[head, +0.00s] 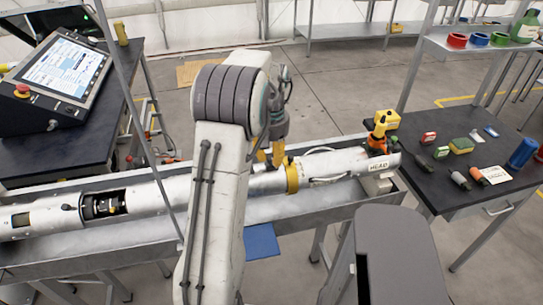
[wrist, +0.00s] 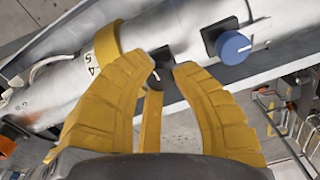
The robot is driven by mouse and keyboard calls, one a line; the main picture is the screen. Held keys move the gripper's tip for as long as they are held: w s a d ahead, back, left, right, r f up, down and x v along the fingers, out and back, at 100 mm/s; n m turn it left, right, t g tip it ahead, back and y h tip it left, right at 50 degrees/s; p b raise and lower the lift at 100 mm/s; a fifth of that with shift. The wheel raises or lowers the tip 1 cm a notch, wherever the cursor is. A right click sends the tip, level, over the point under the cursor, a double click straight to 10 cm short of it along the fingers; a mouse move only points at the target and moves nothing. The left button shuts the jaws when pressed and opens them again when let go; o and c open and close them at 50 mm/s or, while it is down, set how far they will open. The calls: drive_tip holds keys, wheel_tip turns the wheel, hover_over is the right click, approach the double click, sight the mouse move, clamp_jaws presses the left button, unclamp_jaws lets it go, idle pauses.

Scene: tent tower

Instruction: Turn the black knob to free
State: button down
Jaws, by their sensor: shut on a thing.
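The black knob (wrist: 155,76) is on the side of the long white tube (wrist: 175,25) and shows between my fingertips in the wrist view. A small pale mark shows on its face; I cannot read any setting. My gripper (wrist: 160,72) has yellow fingers and is shut on the black knob, with the fingertips at its two sides. In the head view my gripper (head: 268,157) reaches down to the tube, and my arm and fingers hide the knob. A blue knob (wrist: 233,47) on a dark square plate sits to its right in the wrist view.
A yellow band (head: 292,175) circles the tube beside my gripper. The tube lies in a grey metal trough (head: 150,238). A dark table (head: 480,165) with small items stands right, and a control screen (head: 62,68) stands left.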

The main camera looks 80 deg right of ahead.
sight(271, 158)
drive_tip(key=c, duration=1)
unclamp_jaws()
wheel_tip(271, 158, up, 12)
drive_tip(key=shift+f, duration=0.1)
idle(0.5)
